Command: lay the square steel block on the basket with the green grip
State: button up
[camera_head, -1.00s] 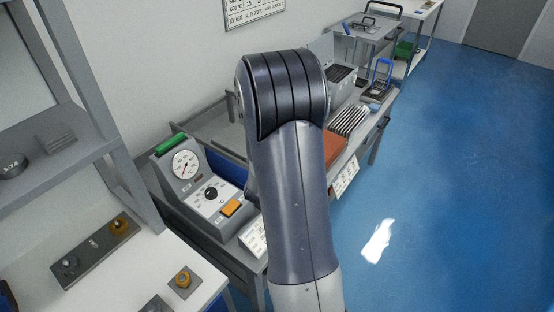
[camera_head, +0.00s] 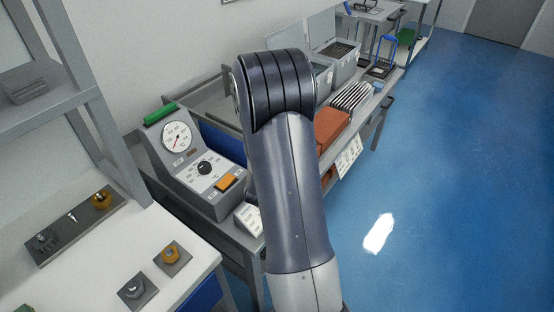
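My gripper is out of view; only my own arm shows, rising through the middle and hiding part of the bench behind it. I cannot pick out a square steel block for certain. A square grey plate with a hex nut (camera_head: 134,290) lies on the white bench at the lower left. A basket-like holder with a blue grip (camera_head: 382,60) stands at the far end of the long bench. A green object (camera_head: 407,37) sits farther back at the upper right; I cannot tell whether it is a basket grip.
A gauge console (camera_head: 190,165) with a green bar stands left of my arm. Orange-brown blocks (camera_head: 331,128), thin upright plates (camera_head: 352,97) and an open grey box (camera_head: 338,55) stand along the bench. The blue floor (camera_head: 450,180) at right is clear.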

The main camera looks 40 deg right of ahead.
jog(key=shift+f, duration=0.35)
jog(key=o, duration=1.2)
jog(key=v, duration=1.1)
jog(key=shift+p, duration=0.4)
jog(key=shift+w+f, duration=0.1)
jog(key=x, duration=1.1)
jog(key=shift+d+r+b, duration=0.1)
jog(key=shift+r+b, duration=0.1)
jog(key=shift+b, duration=0.1)
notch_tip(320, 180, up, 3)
jog(key=p, duration=0.3)
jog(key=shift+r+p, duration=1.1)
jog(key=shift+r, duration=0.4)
